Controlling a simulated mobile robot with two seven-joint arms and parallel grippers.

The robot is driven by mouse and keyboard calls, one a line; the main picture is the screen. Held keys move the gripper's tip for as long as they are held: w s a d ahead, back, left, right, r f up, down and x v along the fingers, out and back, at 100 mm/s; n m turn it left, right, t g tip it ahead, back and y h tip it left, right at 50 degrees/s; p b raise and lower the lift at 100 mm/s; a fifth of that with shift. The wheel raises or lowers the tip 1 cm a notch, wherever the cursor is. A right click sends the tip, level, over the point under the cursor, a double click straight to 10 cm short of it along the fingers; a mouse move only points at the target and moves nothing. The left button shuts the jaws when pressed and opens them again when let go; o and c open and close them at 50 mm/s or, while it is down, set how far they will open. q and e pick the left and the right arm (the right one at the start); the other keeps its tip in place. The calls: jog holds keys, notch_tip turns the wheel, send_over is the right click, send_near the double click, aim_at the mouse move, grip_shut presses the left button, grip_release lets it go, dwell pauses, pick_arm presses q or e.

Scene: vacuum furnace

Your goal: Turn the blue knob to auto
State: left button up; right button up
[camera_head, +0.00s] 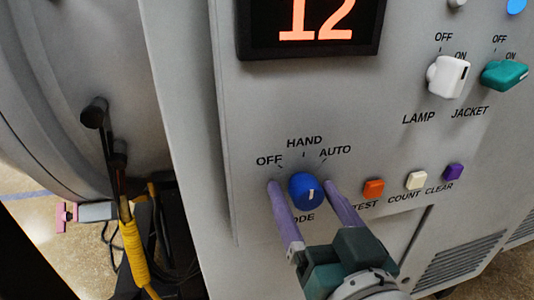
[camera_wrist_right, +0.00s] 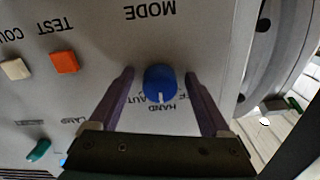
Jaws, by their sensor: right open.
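The blue knob (camera_head: 306,191) sits on the grey panel below the OFF, HAND and AUTO labels. It also shows in the right wrist view (camera_wrist_right: 160,79), where its white mark points toward HAND. My right gripper (camera_head: 304,186) is open, with one purple finger on each side of the knob. In the right wrist view the fingers (camera_wrist_right: 158,80) stand apart with the knob between them, and gaps show on both sides. The AUTO label (camera_head: 335,150) is at the upper right of the knob. The MODE label is partly hidden by a finger. I cannot make out my left gripper.
Orange TEST (camera_head: 373,188), cream COUNT (camera_head: 416,180) and purple CLEAR (camera_head: 453,172) buttons lie right of the knob. White LAMP (camera_head: 447,76) and green JACKET (camera_head: 504,75) switches are higher up. A red-digit display (camera_head: 310,25) is above. A yellow-wrapped cable (camera_head: 134,255) hangs at left.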

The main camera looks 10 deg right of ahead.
grip_shut()
dwell(0.5)
jog(key=shift+m, duration=0.4)
jog(key=m, duration=0.4)
jog(key=shift+m, duration=0.3)
jog(key=shift+a+m+b, duration=0.1)
jog(key=shift+m+b, duration=0.3)
jog(key=shift+m, duration=1.9)
jog(key=shift+r, duration=0.1)
grip_release()
